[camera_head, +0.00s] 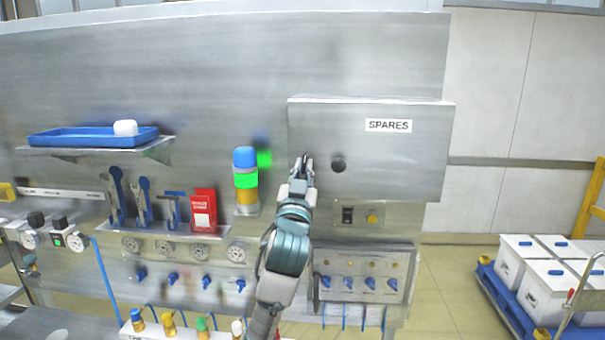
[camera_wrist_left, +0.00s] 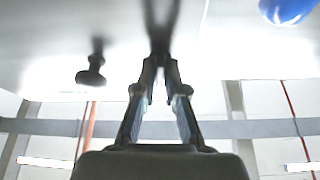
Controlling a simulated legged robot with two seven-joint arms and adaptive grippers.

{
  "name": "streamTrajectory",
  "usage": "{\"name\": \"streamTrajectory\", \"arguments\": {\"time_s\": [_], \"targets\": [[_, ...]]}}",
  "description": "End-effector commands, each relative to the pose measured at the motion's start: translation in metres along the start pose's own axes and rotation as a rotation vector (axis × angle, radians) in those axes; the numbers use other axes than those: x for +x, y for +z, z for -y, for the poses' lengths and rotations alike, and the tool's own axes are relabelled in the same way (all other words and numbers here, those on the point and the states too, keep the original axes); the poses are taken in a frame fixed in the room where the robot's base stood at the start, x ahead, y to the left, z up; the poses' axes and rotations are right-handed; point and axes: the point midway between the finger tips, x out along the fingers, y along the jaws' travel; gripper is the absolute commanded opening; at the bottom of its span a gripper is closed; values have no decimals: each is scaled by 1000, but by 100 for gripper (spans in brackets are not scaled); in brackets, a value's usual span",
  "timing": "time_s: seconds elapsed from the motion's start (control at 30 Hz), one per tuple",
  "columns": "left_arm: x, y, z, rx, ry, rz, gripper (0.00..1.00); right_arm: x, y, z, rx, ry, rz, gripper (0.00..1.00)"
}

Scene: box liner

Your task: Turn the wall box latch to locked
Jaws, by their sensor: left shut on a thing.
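The wall box (camera_head: 410,160) is a grey metal box marked SPARES on the steel panel. My left gripper (camera_head: 303,163) is at the left part of its front face. In the left wrist view, my left gripper's fingertips (camera_wrist_left: 158,68) close together on a dark, narrow piece (camera_wrist_left: 161,38) at the box face, which I take to be the latch. The fingers mostly hide it in the head view, so its angle is hard to tell. A round dark knob (camera_head: 338,163) sits just right of the gripper; it also shows in the left wrist view (camera_wrist_left: 92,72). My right gripper is not in view.
A signal light (camera_head: 246,180) with a lit green band stands left of my arm. A shelf with a blue tray (camera_head: 80,137) is farther left. A control panel (camera_head: 362,275) with blue knobs lies below the box. White bins (camera_head: 530,262) stand on a cart at right.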

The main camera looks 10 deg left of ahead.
Motion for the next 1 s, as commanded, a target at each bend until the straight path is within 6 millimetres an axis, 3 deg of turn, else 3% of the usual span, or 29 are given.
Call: {"name": "streamTrajectory", "arguments": {"time_s": [0.3, 0.83, 0.87, 0.93, 1.0], "targets": [[0, 3, -2, -104, -40, 7, 0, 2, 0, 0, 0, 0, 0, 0], [0, 2, -2, -122, -48, 5, 0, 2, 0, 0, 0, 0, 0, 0], [0, 2, -2, -121, -48, 4, 18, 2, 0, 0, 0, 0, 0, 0], [0, 2, -2, -121, -49, 4, 35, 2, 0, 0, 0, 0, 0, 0], [0, 1, -1, -121, -49, 3, 35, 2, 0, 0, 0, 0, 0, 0]]}}
